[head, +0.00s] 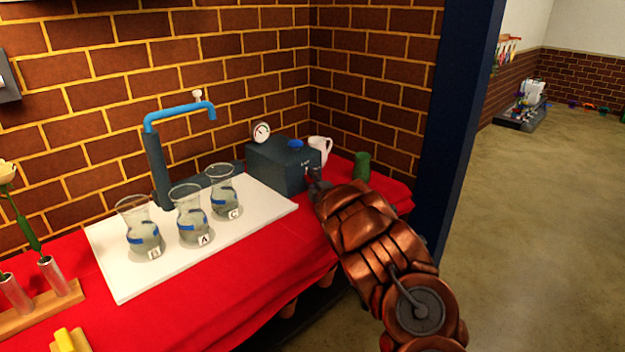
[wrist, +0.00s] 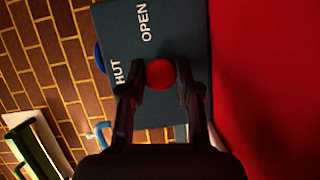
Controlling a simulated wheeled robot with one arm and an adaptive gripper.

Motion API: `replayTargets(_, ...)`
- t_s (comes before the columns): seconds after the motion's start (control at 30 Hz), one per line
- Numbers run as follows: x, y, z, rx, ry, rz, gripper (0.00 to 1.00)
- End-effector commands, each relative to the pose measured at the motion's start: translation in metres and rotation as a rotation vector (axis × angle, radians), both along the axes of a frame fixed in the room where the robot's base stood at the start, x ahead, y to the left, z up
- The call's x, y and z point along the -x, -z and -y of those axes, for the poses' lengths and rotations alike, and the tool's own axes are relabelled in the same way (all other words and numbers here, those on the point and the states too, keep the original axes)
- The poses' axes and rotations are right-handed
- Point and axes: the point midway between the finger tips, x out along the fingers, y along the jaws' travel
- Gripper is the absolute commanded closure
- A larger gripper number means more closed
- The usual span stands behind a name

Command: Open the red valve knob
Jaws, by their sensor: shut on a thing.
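The red valve knob (wrist: 160,74) shows as a round red disc in the wrist view, on the face of a dark box (wrist: 185,35). White words OPEN and, partly hidden, "HUT" are printed beside the knob. My gripper (wrist: 158,88) has one finger on each side of the knob and is shut on it. In the head view the dark box (head: 270,165) stands at the back of the table. My gripper (head: 316,180) is at its right side, and the knob is hidden there.
A white mug (head: 321,148) and a green cup (head: 362,167) stand close to my gripper. Glass vases (head: 190,215) stand on a white board (head: 125,285) under a blue tap (head: 180,115). A dark blue post (head: 455,130) rises right of the table.

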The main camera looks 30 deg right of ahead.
Motion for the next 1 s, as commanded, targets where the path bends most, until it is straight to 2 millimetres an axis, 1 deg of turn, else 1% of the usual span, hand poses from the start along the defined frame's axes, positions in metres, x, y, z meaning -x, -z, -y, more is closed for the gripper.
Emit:
replayTargets(0.03,-0.0001,-0.0038,-0.0005,-0.031,0.000,-0.009,1.00)
replayTargets(0.23,-0.0003,-0.0084,-0.0003,-0.198,-0.001,-0.044,1.00)
replayTargets(0.5,-0.0001,-0.0088,0.0005,-0.427,0.001,-0.100,1.00)
replayTargets(1.0,0.0000,-0.0104,0.0022,-0.790,0.002,-0.185,1.00)
